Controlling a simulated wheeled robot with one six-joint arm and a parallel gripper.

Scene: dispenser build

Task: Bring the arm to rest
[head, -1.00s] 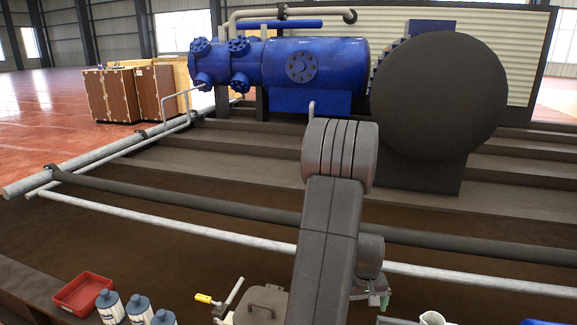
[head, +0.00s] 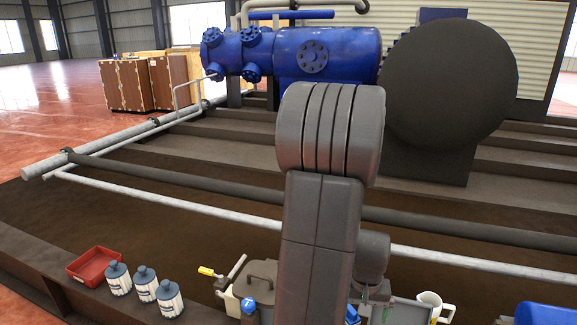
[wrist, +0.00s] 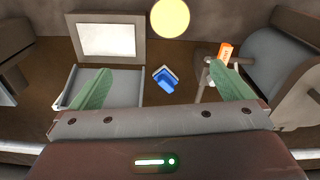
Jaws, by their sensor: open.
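My gripper (wrist: 159,67) shows in the wrist view with its two green fingers wide apart and nothing between them. It points over the work surface, above a small blue item (wrist: 166,79) that lies apart from the fingers. In the head view my arm rises in the middle of the picture, bent at a large grey joint, and hides most of my gripper.
A red tray (head: 95,265) and bottles (head: 145,284) stand left. An open case (wrist: 110,40) lies beyond the left finger. Blue machinery (head: 325,55) is behind.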

